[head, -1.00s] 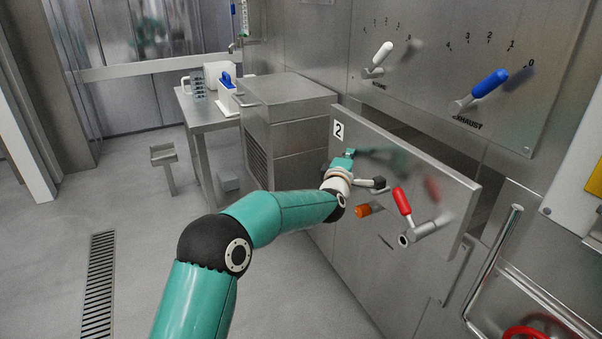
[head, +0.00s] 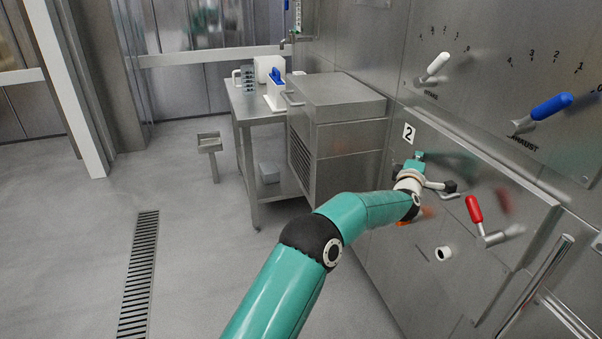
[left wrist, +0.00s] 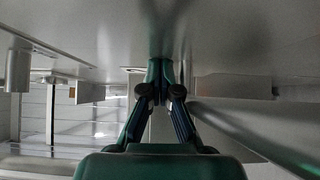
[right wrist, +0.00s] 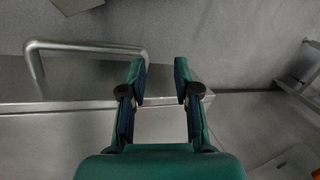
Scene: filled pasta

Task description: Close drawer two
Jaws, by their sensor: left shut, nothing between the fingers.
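Drawer two is a broad steel front (head: 455,228) in the right-hand wall, marked by a "2" label (head: 409,133) at its upper left. My left gripper (head: 420,156) is at the upper left of this front, just below the label. In the left wrist view its fingertips (left wrist: 160,66) are together and empty, against or very close to a steel surface. My right gripper (right wrist: 160,72) is open and empty, near a steel ledge, and is not in the head view.
White (head: 438,64) and blue (head: 552,106) levers are above. A steel cabinet (head: 345,100) stands left of the drawer. A bar handle (right wrist: 85,46) is beside my right gripper. Floor at left is clear.

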